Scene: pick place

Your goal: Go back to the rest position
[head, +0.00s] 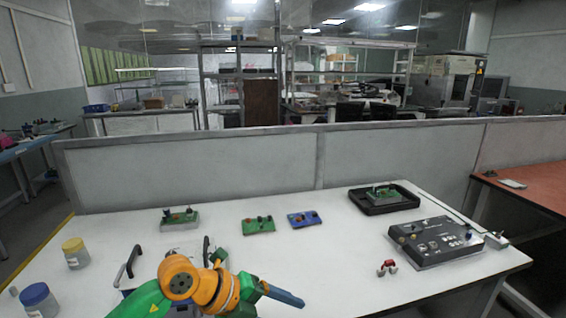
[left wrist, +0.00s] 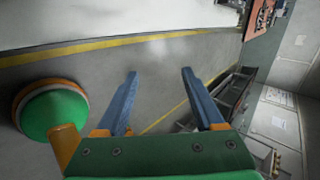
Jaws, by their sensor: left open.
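My left gripper (head: 298,301) is in the head view at the bottom centre, in front of the white table's near part, with its blue fingers pointing right. In the left wrist view, the two blue fingers of this left gripper (left wrist: 159,74) are apart, with nothing between them. Beyond them show grey floor with a yellow line and the white tabletop (left wrist: 110,18). My right gripper is in neither view.
The white table (head: 330,265) holds green boards (head: 259,226) (head: 179,219), a blue board (head: 304,219), a black tray (head: 362,205), a dark control box (head: 435,242), a red-and-white part (head: 387,267) and jars (head: 75,254) (head: 40,300). A black-handled item (head: 128,264) is partly behind my arm.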

